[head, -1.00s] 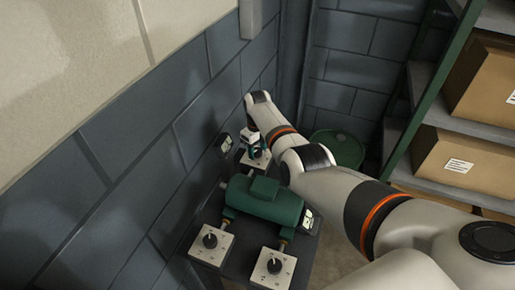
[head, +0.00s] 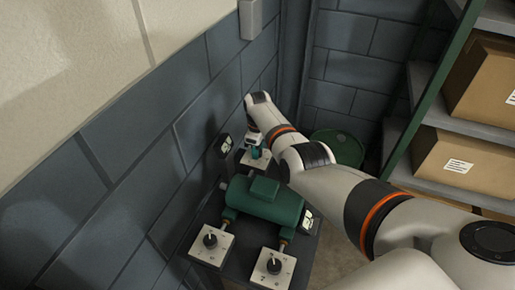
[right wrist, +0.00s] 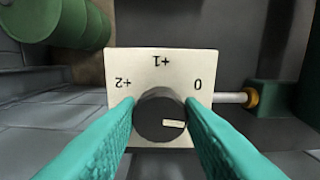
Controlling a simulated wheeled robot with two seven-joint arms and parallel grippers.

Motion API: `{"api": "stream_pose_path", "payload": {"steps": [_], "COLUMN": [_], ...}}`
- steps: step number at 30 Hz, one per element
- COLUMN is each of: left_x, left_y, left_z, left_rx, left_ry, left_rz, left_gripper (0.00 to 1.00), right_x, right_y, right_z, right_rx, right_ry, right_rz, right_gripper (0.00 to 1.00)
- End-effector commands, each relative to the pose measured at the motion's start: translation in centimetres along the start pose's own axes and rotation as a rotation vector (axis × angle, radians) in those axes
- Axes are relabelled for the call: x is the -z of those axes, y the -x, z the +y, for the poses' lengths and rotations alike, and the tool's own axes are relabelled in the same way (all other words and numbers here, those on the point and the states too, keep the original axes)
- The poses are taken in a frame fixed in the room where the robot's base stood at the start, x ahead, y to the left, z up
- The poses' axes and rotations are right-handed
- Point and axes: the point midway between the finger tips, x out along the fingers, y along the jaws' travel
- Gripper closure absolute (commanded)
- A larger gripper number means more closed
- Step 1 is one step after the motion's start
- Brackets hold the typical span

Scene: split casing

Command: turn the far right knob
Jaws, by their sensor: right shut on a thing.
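The far right knob (right wrist: 155,122) is a dark round knob on a white square plate (right wrist: 150,57) marked +2, +1 and 0, which appear upside down in the right wrist view. A pale mark on the knob lies right of its middle, toward the lower right. My right gripper (right wrist: 162,112) is shut on this knob, one teal finger on each side. In the head view my right gripper (head: 256,150) is over the far plate (head: 253,163), hiding most of the knob. My left gripper is not in view.
A green casing (head: 265,199) stands just nearer than the far plate. Two nearer knobs (head: 210,240) (head: 274,266) sit on their own white plates. A block wall rises at left. A green drum (head: 337,149) and shelves with boxes (head: 462,158) stand at right.

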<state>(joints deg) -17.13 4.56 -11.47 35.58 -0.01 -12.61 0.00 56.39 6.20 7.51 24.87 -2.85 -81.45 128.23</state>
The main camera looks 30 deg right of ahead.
Motion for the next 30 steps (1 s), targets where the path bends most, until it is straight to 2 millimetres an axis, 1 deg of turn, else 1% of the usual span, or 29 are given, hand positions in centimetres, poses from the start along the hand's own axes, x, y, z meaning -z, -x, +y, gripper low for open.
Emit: {"api": "stream_pose_path", "payload": {"steps": [30], "left_x": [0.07], "left_y": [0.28], "left_z": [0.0], "left_rx": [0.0], "left_ry": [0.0], "left_rz": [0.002], "left_gripper": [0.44], "right_x": [-0.02], "right_y": [0.03], "right_z": [0.22], "right_rx": [0.0], "right_ry": [0.965], "right_rz": [-0.002], "right_gripper": [0.89]}}
